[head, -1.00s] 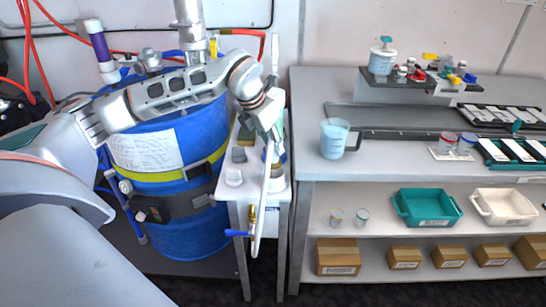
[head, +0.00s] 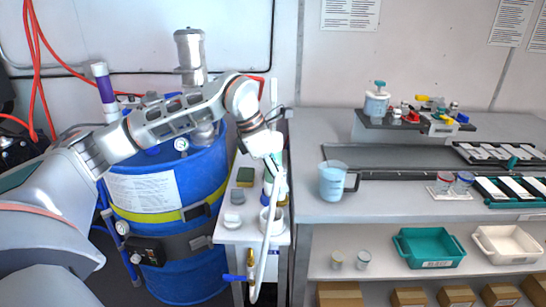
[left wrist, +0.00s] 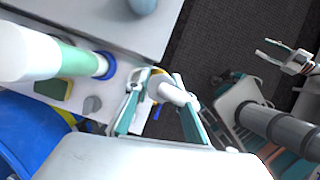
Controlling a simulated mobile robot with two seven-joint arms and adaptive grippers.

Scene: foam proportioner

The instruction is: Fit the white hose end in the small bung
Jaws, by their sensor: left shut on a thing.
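The white hose (head: 265,240) hangs from my left gripper (head: 268,160) down past the front of the small side table, where its lower part bends near a brass fitting with a blue handle (head: 238,278). In the left wrist view my left gripper (left wrist: 160,105) is shut on a white, round-ended piece (left wrist: 172,93), which looks like the hose end. The blue drum (head: 185,265) stands to the left, with fittings on its top. I cannot pick out the small bung; my arm crosses in front of part of the drum top. My right gripper (left wrist: 287,58) shows open and empty in the left wrist view.
A bench with a blue jug (head: 332,182) stands to the right. A metal column (head: 190,55) rises above the drum.

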